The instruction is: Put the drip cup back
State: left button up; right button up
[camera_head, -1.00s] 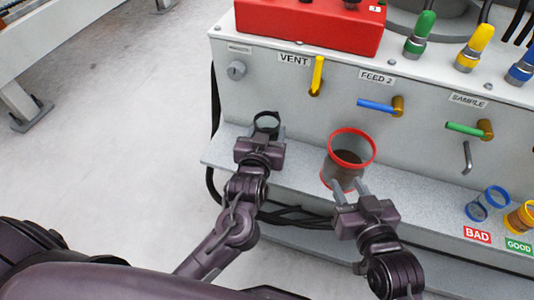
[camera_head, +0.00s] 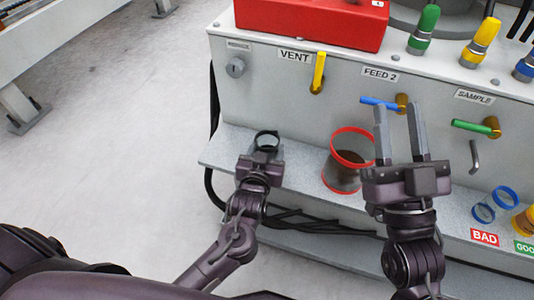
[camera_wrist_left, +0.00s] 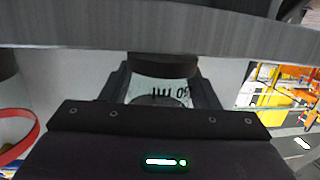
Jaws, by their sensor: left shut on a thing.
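The small clear cup with a dark rim (camera_head: 267,138), which I take for the drip cup, is held by my left gripper (camera_head: 264,152) at the left end of the grey ledge. The left wrist view shows its clear wall (camera_wrist_left: 160,92) with printed marks between the jaws. I cannot tell whether its bottom touches the ledge. My right gripper (camera_head: 398,106) is open and empty, its two fingers pointing up in front of the FEED 2 valve.
A red-rimmed clear container (camera_head: 337,179) with dark contents stands on the ledge (camera_head: 225,150) between my grippers. Above are the yellow VENT handle (camera_head: 319,72), blue FEED 2 handle (camera_head: 375,102) and green SAMPLE handle (camera_head: 470,125).

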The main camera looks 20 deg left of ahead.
pick_arm(q)
jog(key=shift+f, duration=0.5)
pick_arm(e)
jog(key=shift+s+d+r+t+y, duration=0.25)
jog(key=shift+s+r+t, duration=0.1)
jog(key=shift+r, duration=0.3)
jog(key=shift+s+d+r+t+y, duration=0.1)
jog(key=shift+s+r+t+y, duration=0.2)
jog(key=shift+r, duration=0.35)
pick_arm(q)
jog(key=shift+f, duration=0.15)
pick_arm(e)
jog(key=shift+s+h, duration=0.1)
jog(key=shift+h, duration=0.15)
pick_arm(q)
jog(key=o, duration=1.1)
jog(key=shift+c, duration=0.2)
